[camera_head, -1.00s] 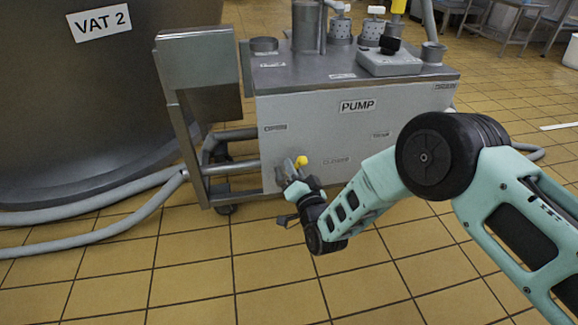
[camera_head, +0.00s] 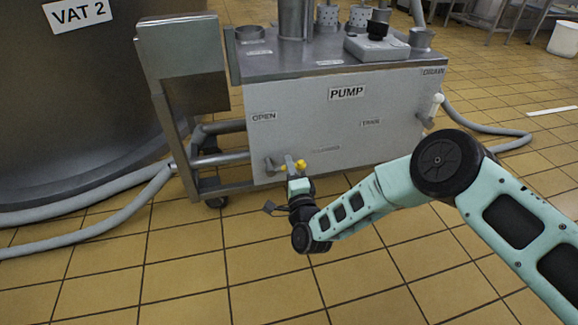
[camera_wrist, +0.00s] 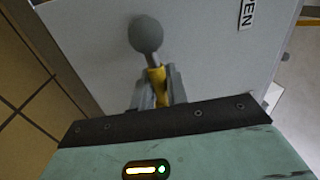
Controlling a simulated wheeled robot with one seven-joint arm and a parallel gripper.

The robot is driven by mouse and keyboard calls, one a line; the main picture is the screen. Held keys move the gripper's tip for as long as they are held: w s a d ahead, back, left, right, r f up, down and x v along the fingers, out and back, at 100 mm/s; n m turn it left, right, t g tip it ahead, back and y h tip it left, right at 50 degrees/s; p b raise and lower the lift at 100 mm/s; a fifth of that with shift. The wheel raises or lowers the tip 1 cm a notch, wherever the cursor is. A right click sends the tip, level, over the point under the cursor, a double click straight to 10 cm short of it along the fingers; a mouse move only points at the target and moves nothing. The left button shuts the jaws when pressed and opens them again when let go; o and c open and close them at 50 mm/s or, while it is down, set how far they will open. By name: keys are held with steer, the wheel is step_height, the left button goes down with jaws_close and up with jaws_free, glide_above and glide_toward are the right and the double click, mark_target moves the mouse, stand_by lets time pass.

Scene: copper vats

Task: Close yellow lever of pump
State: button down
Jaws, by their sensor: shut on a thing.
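The grey pump box (camera_head: 335,110), labelled PUMP, stands on a wheeled metal frame. Its yellow lever (camera_head: 300,164) is low on the front panel, between the OPEN label (camera_head: 264,116) and a faint label (camera_head: 326,149) too small to read surely. My gripper (camera_head: 290,170) is at the lever, partly hiding it. In the wrist view, my gripper's fingers (camera_wrist: 158,88) are shut on the yellow lever (camera_wrist: 156,75), with a grey round knob (camera_wrist: 146,34) just beyond the fingertips.
The large VAT 2 tank (camera_head: 70,110) stands at the left, with grey hoses (camera_head: 95,205) along the floor. A white handle (camera_head: 433,108) is on the pump's right side. The tiled floor in front is clear.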

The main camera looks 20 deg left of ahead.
steer(key=shift+f+m, duration=0.25)
steer(key=shift+m, duration=0.15)
steer(key=c, duration=1.5)
jaws_free()
steer(key=shift+s, duration=0.1)
steer(key=shift+o, duration=0.2)
steer(key=p+v, duration=0.8)
steer(key=v, duration=0.9)
steer(key=shift+s, duration=0.2)
steer(key=shift+r, duration=0.1)
